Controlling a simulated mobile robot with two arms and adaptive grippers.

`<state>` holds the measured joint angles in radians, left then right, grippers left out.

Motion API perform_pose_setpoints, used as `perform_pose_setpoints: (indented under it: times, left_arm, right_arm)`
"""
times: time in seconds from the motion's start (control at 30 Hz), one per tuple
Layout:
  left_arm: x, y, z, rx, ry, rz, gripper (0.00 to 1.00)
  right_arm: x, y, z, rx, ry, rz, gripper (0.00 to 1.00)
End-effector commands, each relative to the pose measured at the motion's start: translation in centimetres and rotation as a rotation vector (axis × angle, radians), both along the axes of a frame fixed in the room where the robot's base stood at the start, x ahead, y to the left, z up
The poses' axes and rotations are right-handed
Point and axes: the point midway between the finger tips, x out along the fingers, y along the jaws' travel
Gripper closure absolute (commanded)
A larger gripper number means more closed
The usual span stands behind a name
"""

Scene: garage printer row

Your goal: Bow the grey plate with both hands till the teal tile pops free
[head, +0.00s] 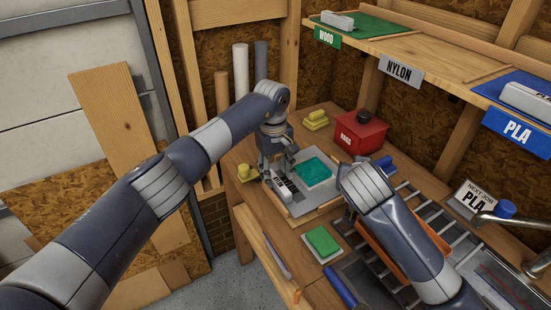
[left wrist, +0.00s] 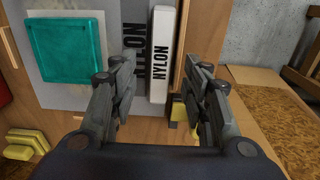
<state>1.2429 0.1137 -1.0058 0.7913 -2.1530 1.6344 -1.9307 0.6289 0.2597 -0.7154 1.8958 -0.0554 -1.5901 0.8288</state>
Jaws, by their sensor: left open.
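The teal tile (head: 314,171) lies on the grey plate (head: 308,204) on the bench; the wrist view shows the tile (left wrist: 66,50) flat on the plate (left wrist: 120,35). A white bar marked NYLON (left wrist: 161,60) lies along the plate's edge, beside printed NYLON lettering. My left gripper (head: 276,172) is open over that edge. In the wrist view its fingertips (left wrist: 160,76) are apart, with the bar in line between them; contact cannot be told. My right gripper (head: 349,214) is near the plate's right side, its fingers mostly hidden by its own arm.
A red box marked RAGS (head: 361,133) stands behind the plate. Yellow blocks (head: 316,120) sit at the back left. A green tile on a pale plate (head: 322,242) lies in front. A shelf with a NYLON sign (head: 400,70) overhangs the bench; a slatted rack is at right.

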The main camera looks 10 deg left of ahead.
Motion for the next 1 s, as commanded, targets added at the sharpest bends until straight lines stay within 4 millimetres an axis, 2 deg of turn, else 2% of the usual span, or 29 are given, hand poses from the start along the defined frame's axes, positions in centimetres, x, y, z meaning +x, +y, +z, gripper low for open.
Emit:
perform_pose_setpoints:
  times: [0.2,0.53,0.57,0.73,1.0]
  left_arm:
    - [0.1,-0.1,-2.1,-0.001,0.001,0.0,0.57]
    - [0.1,-0.1,-2.4,0.0,-0.001,0.0,0.57]
    - [0.1,-0.1,-2.4,0.0,-0.001,0.0,0.61]
    - [0.1,-0.1,-2.4,-0.001,-0.001,0.0,1.0]
    - [0.1,-0.1,-2.4,-0.001,-0.001,0.001,1.0]
  right_arm:
    - [0.0,0.0,0.0,0.0,0.0,0.0,0.67]
    - [0.0,0.0,0.0,0.0,0.0,0.0,0.67]
    - [0.0,0.0,0.0,0.0,0.0,0.0,0.67]
    - [0.0,0.0,0.0,0.0,0.0,0.0,0.67]
    - [0.0,0.0,0.0,0.0,0.0,0.0,0.67]
